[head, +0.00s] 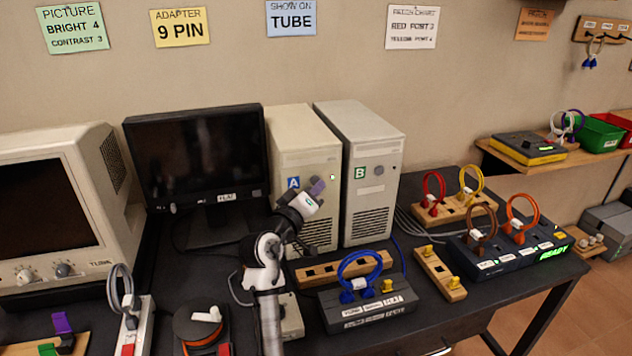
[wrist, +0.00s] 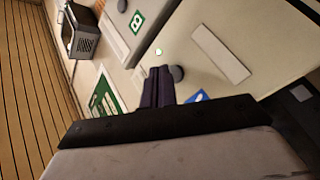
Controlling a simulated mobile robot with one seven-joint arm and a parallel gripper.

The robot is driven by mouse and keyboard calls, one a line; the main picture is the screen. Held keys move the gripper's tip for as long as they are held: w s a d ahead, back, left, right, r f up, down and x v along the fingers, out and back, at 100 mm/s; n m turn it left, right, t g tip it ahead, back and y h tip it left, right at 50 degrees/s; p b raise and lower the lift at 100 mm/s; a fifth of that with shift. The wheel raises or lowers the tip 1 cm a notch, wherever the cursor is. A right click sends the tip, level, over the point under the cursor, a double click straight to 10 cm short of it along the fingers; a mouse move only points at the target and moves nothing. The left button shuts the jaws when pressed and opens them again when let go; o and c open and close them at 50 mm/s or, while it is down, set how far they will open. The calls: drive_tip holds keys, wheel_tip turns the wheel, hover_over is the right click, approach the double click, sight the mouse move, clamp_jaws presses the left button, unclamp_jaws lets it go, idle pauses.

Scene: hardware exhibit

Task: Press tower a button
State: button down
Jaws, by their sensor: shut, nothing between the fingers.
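Tower A (head: 305,150) is a beige computer case with a blue "A" label (head: 293,183), on the table beside tower B (head: 362,150). My gripper (head: 317,185) is shut and empty at tower A's front face, right of the label. In the wrist view its dark fingers (wrist: 158,86) lie beside tower A's round grey button (wrist: 176,73), whose edge they partly overlap. I cannot tell whether they touch it. In the head view the gripper hides this button. A small light (head: 332,177) glows on tower A's front; it also shows in the wrist view (wrist: 158,51).
Tower B has its own round button (head: 379,170). A dark flat monitor (head: 195,155) stands left of tower A, with a beige tube monitor (head: 60,200) farther left. A grey box with a blue cable (head: 365,305) and a wooden strip (head: 343,268) lie in front of the towers.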

drive_tip(key=s, duration=0.2)
drive_tip(key=s+d, duration=0.1)
drive_tip(key=s+p, duration=0.1)
drive_tip(key=s, duration=0.1)
drive_tip(key=shift+s+d, duration=0.35)
drive_tip(key=shift+d, duration=0.05)
drive_tip(key=shift+a, duration=0.1)
